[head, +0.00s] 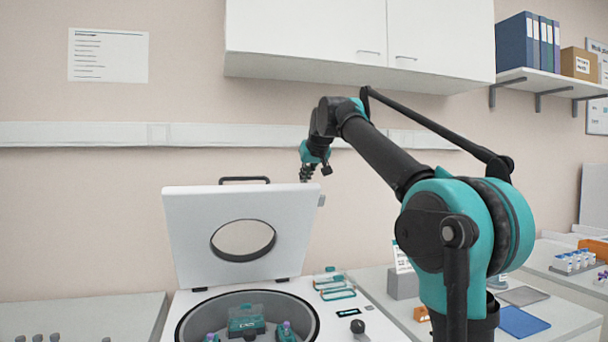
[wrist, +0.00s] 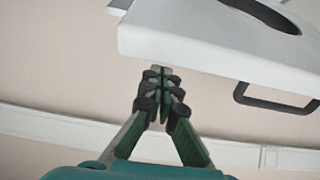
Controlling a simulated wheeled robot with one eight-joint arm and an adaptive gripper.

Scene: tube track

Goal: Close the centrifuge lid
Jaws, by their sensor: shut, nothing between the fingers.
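The white centrifuge lid (head: 190,230) stands raised, leaning back a little, at the rear of the open centrifuge bowl (head: 312,310). It has an oval window and a dark handle (head: 245,179) on its top edge. The rotor (head: 246,321) with teal buckets shows inside the bowl. My gripper (head: 304,178) is by the lid's upper right corner, and part of it is hidden behind that edge. In the wrist view the gripper (wrist: 161,72) is shut and empty, its tips close to the lid's edge (wrist: 200,55). I cannot tell whether they touch. The handle (wrist: 275,101) is to their right.
A wall cabinet (head: 350,40) hangs above the lid and arm. A teal-trimmed rack (head: 335,287) lies on the deck right of the bowl, near a black knob (head: 357,327). Benches flank the centrifuge; the right one bears a blue mat (head: 522,321). A wall rail runs behind.

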